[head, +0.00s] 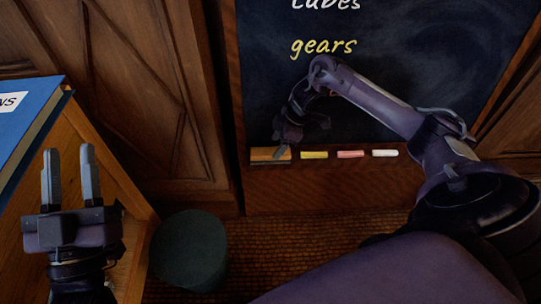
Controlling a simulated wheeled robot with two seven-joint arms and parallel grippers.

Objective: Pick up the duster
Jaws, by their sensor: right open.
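The duster (264,154) is a small orange-brown block at the left end of the chalk ledge, below the blackboard. My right gripper (285,145) reaches down in front of the board, at the right end of the duster. It is open, with a finger overlapping the duster in the picture; I cannot tell whether it touches. My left gripper (69,165) is at the lower left, over the wooden surface, with its two fingers upright, apart and empty.
Yellow (314,155), pink (351,154) and white (385,153) chalk sticks lie on the ledge right of the duster. A blue book (32,125) lies on the wooden surface (125,185) at left. A dark green cylinder (190,252) stands on the woven floor.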

